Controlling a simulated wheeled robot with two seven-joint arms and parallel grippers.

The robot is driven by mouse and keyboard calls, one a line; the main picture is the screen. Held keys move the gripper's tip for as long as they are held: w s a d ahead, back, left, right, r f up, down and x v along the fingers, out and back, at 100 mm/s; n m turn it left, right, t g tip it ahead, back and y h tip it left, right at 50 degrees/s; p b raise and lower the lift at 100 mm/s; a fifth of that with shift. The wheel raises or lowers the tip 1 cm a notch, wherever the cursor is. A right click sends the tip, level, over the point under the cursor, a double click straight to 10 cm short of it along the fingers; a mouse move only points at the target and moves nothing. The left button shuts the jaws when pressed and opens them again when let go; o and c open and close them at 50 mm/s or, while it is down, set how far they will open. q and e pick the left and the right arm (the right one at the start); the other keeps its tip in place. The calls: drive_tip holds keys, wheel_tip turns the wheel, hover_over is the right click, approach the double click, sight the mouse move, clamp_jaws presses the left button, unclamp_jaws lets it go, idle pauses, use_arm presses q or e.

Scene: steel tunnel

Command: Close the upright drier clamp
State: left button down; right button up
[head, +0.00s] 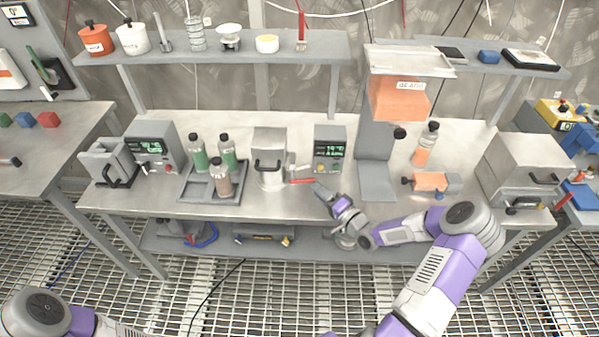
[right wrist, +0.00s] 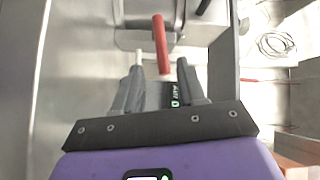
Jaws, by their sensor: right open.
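The drier, a pale grey upright box (head: 270,152) with a black handle, stands on the middle of the bench. A clamp lever with a red handle (head: 302,181) sticks out to the right from its lower right side. In the right wrist view the red handle (right wrist: 160,42) points toward me. My right gripper (head: 319,188) is open at the right end of the red handle. In the right wrist view its fingertips (right wrist: 160,66) lie on either side of the handle's near end; I cannot tell whether they touch it. My left gripper is out of view.
A grey control box with a green display (head: 329,149) stands right of the drier. A tray (head: 188,193) with several bottles stands left. A tall press with an orange block (head: 398,100) stands further right. Bare bench lies in front of the drier.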

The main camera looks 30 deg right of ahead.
sight(306, 181)
drive_tip(key=shift+w+a+r, duration=0.15)
drive_tip(key=shift+w, duration=0.25)
drive_tip(key=shift+b+x, duration=0.5)
drive_tip(key=shift+x, duration=2.3)
drive_tip(key=shift+a, duration=0.1)
drive_tip(key=shift+c, duration=0.2)
clamp_jaws()
